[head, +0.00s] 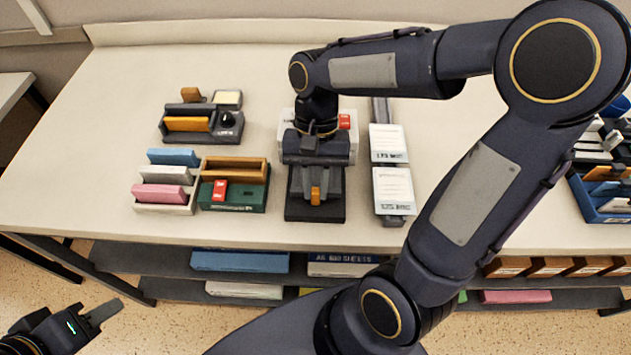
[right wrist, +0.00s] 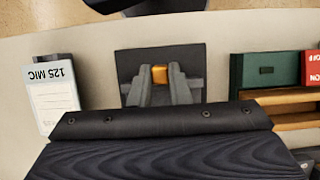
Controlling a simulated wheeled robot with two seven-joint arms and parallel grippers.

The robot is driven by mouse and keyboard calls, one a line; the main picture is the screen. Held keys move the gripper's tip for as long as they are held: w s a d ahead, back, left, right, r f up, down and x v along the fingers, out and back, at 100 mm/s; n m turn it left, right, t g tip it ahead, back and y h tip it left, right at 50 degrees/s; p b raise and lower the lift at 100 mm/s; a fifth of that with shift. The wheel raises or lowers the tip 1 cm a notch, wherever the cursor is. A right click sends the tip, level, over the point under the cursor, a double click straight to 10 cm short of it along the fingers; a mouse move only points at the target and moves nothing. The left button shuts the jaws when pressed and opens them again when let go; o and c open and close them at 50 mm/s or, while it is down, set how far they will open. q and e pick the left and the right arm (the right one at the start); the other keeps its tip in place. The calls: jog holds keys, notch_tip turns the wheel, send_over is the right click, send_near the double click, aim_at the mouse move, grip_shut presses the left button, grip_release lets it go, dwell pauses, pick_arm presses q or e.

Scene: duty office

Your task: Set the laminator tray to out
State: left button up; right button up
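The laminator (head: 345,148) is a white box on the table, partly hidden under my right arm. Its dark tray (head: 316,212) lies in front of it with an orange tab (head: 315,197) on top. The tray also shows in the right wrist view (right wrist: 128,62) as a dark plate, with the orange tab (right wrist: 159,74) between the fingertips. My right gripper (right wrist: 159,78) points down over the tray, its fingers closed against both sides of the tab. My left gripper (head: 108,312) is low at the left, away from the table; whether its fingers are apart is unclear.
Left of the tray stand a green box with a red switch (head: 232,196) and a rack of coloured pads (head: 165,209). A dark organiser (head: 202,136) stands behind. Right of it are white labelled packs (head: 393,190). The table's left part (head: 90,160) is clear.

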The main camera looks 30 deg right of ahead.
grip_shut()
jog(key=shift+s+a, duration=0.5)
jog(key=shift+s, duration=0.35)
jog(key=shift+s+a, duration=0.5)
jog(key=shift+s, duration=0.3)
jog(key=o, duration=0.7)
grip_release()
jog(key=shift+s+a, duration=0.1)
jog(key=shift+r, duration=0.1)
jog(key=p+v, duration=0.1)
jog(key=v, duration=0.6)
jog(key=shift+r, duration=0.3)
